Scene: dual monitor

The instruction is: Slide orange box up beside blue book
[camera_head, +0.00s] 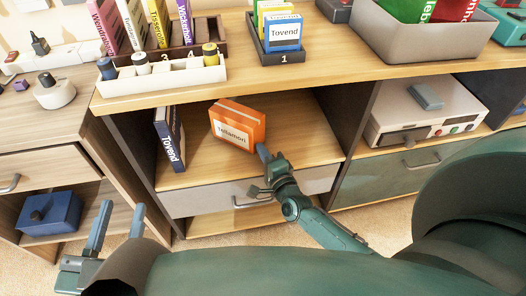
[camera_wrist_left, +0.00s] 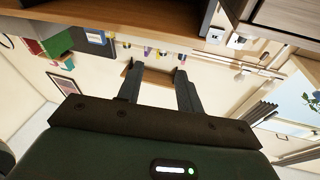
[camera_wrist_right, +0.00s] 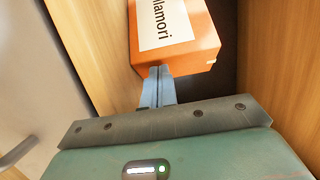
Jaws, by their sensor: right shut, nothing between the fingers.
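The orange box (camera_head: 238,123) with a white "Tellamori" label stands on the open middle shelf, turned at an angle. The blue book (camera_head: 170,139), labelled "Tovend", stands upright at the shelf's left side. A gap of bare shelf lies between them. My right gripper (camera_head: 262,152) is shut and empty, its fingertips at the box's lower right. In the right wrist view its fingertips (camera_wrist_right: 160,72) are at the lower edge of the orange box (camera_wrist_right: 174,35), touching or nearly so. My left gripper (camera_head: 118,222) is open and empty, low at the left, away from the shelf.
The shelf board (camera_head: 290,125) is bare to the right of the box. Below is a grey drawer (camera_head: 215,199) with a handle. Book holders and a grey bin (camera_head: 420,40) stand on the top. A device (camera_head: 425,112) sits in the right compartment. A blue box (camera_head: 50,211) is lower left.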

